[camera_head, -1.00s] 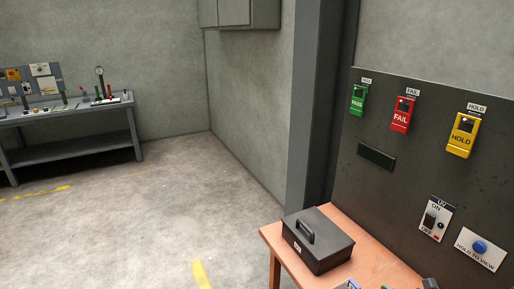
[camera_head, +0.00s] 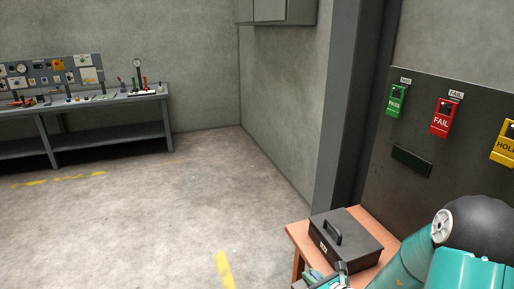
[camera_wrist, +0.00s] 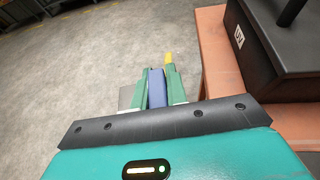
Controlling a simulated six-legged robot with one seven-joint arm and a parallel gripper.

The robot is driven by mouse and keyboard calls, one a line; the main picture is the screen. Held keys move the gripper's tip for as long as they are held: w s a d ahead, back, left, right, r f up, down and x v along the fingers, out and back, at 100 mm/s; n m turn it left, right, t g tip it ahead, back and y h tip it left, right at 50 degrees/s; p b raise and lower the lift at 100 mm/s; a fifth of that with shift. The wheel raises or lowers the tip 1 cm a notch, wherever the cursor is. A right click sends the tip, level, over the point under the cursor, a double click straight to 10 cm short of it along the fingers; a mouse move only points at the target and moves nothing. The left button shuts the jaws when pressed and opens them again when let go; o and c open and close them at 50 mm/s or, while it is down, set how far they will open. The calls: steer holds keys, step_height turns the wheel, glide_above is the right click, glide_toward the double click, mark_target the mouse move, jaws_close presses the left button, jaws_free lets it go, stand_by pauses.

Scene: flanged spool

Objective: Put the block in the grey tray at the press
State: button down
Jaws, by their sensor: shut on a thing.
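In the wrist view my gripper (camera_wrist: 156,86) is shut on a blue block (camera_wrist: 156,90), held between its two green fingers beside the wooden table. In the head view my gripper (camera_head: 318,280) is low at the bottom edge, in front of the table, and the block is hard to make out there. A grey workbench (camera_head: 140,97) with a gauge and several small tools stands far off at the back left. I cannot make out a grey tray or a press for certain at this distance.
A black lidded box (camera_head: 345,240) with a handle sits on the wooden table (camera_head: 298,232). A dark panel (camera_head: 415,190) with PASS, FAIL and HOLD holders stands behind it. A dark pillar (camera_head: 348,110) rises beside the panel. The concrete floor (camera_head: 180,210) toward the workbench is clear.

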steer(key=shift+a+f, duration=0.1)
steer(key=shift+a, duration=0.45)
steer(key=shift+w+a, duration=0.1)
steer(key=shift+w, duration=0.05)
step_height(320, 180, up, 12)
steer(key=w+m+t+h, duration=0.1)
steer(key=w+m+h, duration=0.1)
steer(key=shift+w, duration=0.15)
